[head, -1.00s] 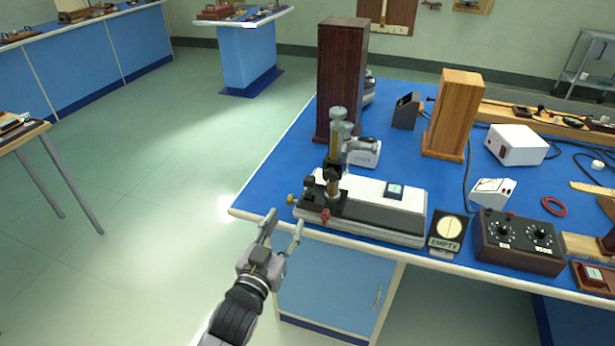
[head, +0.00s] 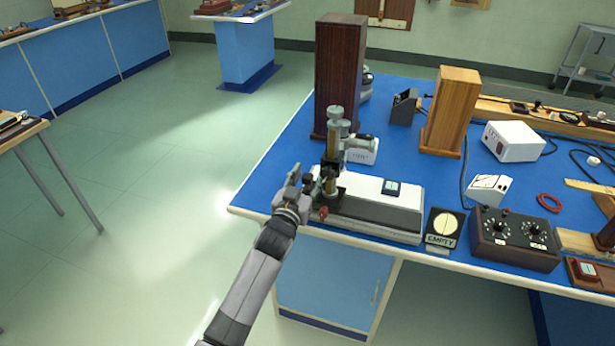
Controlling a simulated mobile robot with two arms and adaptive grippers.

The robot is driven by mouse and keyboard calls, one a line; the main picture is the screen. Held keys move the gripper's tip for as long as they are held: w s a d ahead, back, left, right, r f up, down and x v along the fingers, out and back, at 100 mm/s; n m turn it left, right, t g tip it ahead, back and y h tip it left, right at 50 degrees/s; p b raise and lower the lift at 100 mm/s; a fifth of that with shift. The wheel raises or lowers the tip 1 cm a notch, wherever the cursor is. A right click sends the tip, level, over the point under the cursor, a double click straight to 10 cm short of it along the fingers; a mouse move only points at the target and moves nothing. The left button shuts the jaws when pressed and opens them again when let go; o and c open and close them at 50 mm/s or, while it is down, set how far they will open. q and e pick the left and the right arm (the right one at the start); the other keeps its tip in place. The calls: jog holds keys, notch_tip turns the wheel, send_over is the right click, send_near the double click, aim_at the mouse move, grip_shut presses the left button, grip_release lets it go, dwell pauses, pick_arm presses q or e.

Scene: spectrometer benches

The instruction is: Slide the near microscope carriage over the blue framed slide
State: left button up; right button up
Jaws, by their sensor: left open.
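The near microscope (head: 334,122) stands upright on a dark carriage at the left end of a long grey and white rail base (head: 372,212). The blue framed slide (head: 391,188) lies on the white top of the base, to the right of the microscope and apart from it. My left gripper (head: 300,178) is open and empty at the left end of the base, close beside the carriage. Its fingers partly hide that end, and I cannot tell whether they touch it. A red knob (head: 323,212) shows at the carriage's front. My right gripper is not in view.
A tall dark wooden box (head: 340,75) and a white device (head: 361,150) stand behind the microscope. An EMPTY sign (head: 444,228) and a dial box (head: 515,240) stand right of the base. The blue bench top (head: 283,165) is bare at the left.

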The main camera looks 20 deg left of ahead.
pick_arm(q)
jog(key=shift+w, duration=0.15)
jog(key=shift+c, duration=0.2)
grip_shut()
dwell(0.3)
dwell(0.4)
